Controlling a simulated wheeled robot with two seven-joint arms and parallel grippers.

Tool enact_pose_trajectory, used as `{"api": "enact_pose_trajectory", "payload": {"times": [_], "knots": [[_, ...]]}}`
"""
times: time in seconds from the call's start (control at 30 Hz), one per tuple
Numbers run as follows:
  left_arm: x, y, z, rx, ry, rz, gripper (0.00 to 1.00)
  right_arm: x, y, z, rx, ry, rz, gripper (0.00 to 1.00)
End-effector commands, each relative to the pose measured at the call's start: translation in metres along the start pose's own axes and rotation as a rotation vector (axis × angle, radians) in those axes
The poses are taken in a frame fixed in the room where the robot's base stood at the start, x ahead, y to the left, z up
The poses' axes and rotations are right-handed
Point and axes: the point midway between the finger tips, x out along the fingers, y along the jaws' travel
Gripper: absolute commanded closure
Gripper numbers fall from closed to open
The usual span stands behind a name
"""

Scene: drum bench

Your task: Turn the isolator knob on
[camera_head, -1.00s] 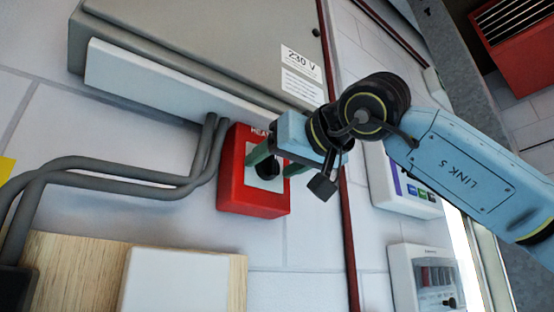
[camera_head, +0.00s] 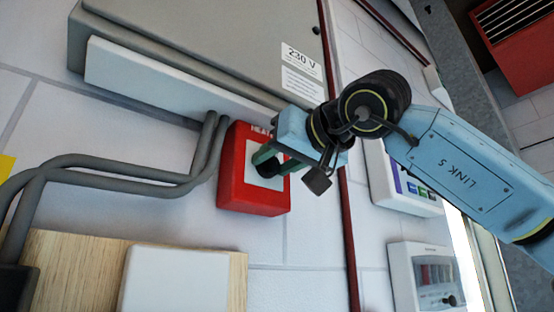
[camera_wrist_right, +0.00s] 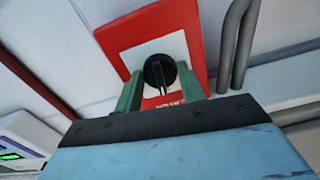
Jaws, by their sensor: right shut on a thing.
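The red isolator box (camera_head: 237,190) is on the white wall below the grey cabinet, with a pale plate and a round black knob (camera_head: 266,170) on its front. My right gripper (camera_head: 268,160) comes from the right and is shut on the knob. In the right wrist view, the black knob (camera_wrist_right: 160,71) sits between the two green fingers (camera_wrist_right: 158,88), with a slot or mark on its face. The fingers partly cover the knob in the head view. My left gripper is in neither view.
A grey cabinet (camera_head: 200,45) with a 230 V label juts out above the box. Grey conduits (camera_head: 110,170) run to its left. White panels with buttons (camera_head: 412,195) and switches (camera_head: 425,275) are at the right. A wooden board (camera_head: 80,265) is at lower left.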

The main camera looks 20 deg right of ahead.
Motion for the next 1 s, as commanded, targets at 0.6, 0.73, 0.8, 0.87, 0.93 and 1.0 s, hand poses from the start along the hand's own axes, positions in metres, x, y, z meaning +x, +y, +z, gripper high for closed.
{"api": "enact_pose_trajectory", "payload": {"times": [0.6,0.73,0.8,0.87,0.93,1.0], "knots": [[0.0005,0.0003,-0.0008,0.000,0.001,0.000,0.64,0.0000,-0.0001,-0.0001,0.557,0.001,-0.001,0.84],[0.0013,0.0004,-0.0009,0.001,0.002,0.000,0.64,-0.0002,0.0000,-0.0003,0.680,0.001,-0.001,0.84],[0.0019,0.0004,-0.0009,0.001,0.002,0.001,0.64,-0.0002,0.0001,-0.0003,0.747,0.001,-0.001,0.84],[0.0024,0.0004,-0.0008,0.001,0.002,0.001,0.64,0.0000,0.0002,-0.0002,0.804,0.001,-0.001,0.84],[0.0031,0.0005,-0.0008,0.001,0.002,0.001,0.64,0.0001,0.0002,0.0000,0.870,0.001,0.000,0.84],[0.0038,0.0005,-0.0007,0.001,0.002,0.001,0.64,-0.0001,0.0000,-0.0001,0.937,0.001,0.000,0.84]]}}
